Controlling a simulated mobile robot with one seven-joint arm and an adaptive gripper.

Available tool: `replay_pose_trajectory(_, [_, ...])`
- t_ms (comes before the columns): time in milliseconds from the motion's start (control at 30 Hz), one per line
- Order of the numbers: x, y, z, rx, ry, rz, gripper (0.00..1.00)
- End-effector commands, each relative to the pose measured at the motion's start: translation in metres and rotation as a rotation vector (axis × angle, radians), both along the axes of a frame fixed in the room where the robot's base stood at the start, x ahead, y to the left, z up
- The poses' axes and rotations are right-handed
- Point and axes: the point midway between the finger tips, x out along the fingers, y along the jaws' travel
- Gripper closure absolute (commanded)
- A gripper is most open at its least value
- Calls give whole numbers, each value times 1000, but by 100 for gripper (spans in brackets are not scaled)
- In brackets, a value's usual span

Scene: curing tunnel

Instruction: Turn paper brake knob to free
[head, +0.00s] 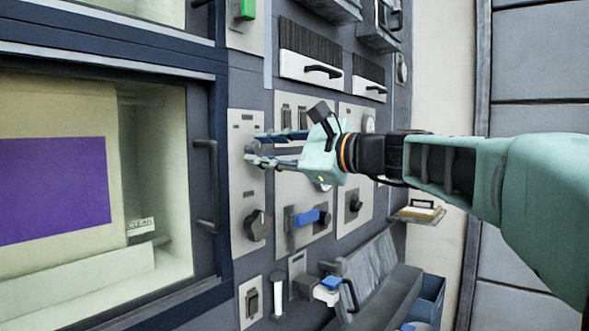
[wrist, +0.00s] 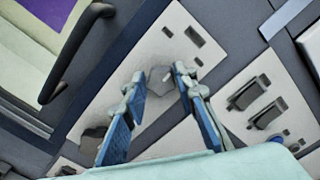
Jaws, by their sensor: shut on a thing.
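My gripper (head: 254,149) reaches in from the right to the upper part of a pale control panel (head: 240,122) beside the window. In the wrist view its blue-padded fingers (wrist: 160,76) stand on either side of a small grey knob (wrist: 159,84), and it is shut on this knob. In the head view the fingers hide the knob. A larger dark knob (head: 257,225) sits lower on the same panel and also shows in the wrist view (wrist: 94,138). The panel labels are too small to read, so the knob's setting cannot be told.
A blue-handled lever (head: 307,217) and another dark knob (head: 355,205) sit on panels to the right. The window door's dark bar handle (head: 206,187) stands out close to the left of my gripper. A grey tray (head: 375,290) juts out below.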

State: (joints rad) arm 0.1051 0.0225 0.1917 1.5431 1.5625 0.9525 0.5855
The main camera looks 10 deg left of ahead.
Motion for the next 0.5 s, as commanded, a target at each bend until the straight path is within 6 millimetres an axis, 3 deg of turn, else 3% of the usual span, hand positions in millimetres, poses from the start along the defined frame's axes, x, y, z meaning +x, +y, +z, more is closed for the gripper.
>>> replay_pose_trajectory(33, [0,0,-6,-22,-40,0,98])
replay_pose_trajectory(500, [0,0,-7,-240,-410,-1,98])
